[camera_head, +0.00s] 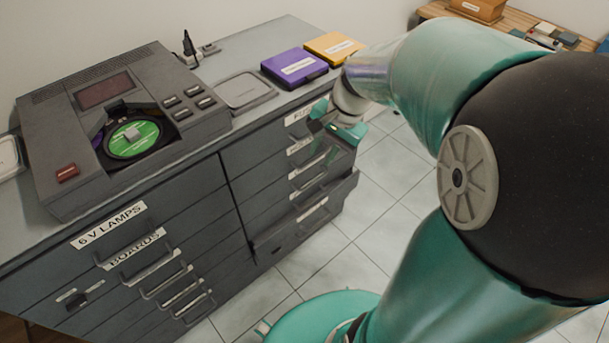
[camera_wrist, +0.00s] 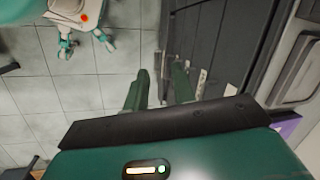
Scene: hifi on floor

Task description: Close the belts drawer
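The grey drawer cabinet (camera_head: 200,215) has two columns of labelled drawers with bar handles. In the right column, a low drawer (camera_head: 345,192) sticks out beyond the fronts above it. I cannot read its label, so I cannot tell which drawer is the belts one. My gripper (camera_head: 322,152) is in front of the right column, near the upper drawers, and partly hides their labels. In the wrist view my gripper (camera_wrist: 162,82) points down, its two green fingers apart with nothing between them. The drawer fronts (camera_wrist: 215,50) are just right of the fingers; contact cannot be told.
On the cabinet top are a grey device with a green disc (camera_head: 133,138), a purple box (camera_head: 294,67) and a yellow box (camera_head: 333,47). A wooden table (camera_head: 518,28) with small items is behind right. Tiled floor (camera_head: 395,190) is clear beside the cabinet.

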